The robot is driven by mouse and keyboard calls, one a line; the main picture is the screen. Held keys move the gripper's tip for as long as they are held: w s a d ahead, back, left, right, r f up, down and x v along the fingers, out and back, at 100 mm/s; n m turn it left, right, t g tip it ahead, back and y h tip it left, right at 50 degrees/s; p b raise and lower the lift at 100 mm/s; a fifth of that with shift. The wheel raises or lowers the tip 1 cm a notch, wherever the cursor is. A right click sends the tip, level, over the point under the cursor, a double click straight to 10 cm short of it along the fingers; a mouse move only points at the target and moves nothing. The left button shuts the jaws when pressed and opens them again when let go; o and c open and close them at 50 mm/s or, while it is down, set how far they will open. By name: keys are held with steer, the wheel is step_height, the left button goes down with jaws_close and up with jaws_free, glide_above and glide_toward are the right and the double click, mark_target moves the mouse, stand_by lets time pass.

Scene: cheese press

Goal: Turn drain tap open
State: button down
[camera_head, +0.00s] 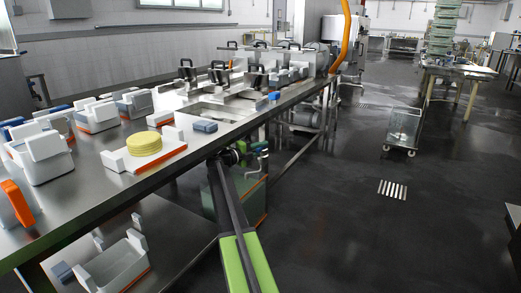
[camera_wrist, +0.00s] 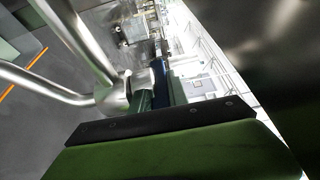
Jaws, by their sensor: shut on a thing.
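My arm reaches up from the bottom of the head view to the front edge of the steel table. My gripper (camera_head: 230,156) is at the drain tap (camera_head: 241,149), just under that edge. It is shut on the tap; the grip itself is small and partly hidden. In the wrist view, silver pipes (camera_wrist: 75,97) run to a metal fitting (camera_wrist: 140,88). A dark blue and green cylindrical part (camera_wrist: 160,80) sits beside that fitting. I cannot tell from these views how far the tap is turned.
The steel table (camera_head: 105,192) holds a yellow cheese (camera_head: 145,143) on a white board, white moulds (camera_head: 40,155) and presses (camera_head: 255,80). A greenish tank (camera_head: 218,195) stands below the edge. The floor to the right is open up to a wheeled trolley (camera_head: 403,128).

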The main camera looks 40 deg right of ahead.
steer(key=shift+s+d, duration=0.15)
steer(key=shift+s, duration=0.1)
steer(key=c, duration=1.3)
jaws_free()
steer(key=shift+w, duration=0.1)
steer(key=w+a, duration=0.1)
steer(key=a, duration=0.4)
steer(key=w+a, duration=0.1)
steer(key=a, duration=0.5)
steer(key=w+a, duration=0.1)
steer(key=a, duration=0.5)
steer(key=shift+a, duration=0.15)
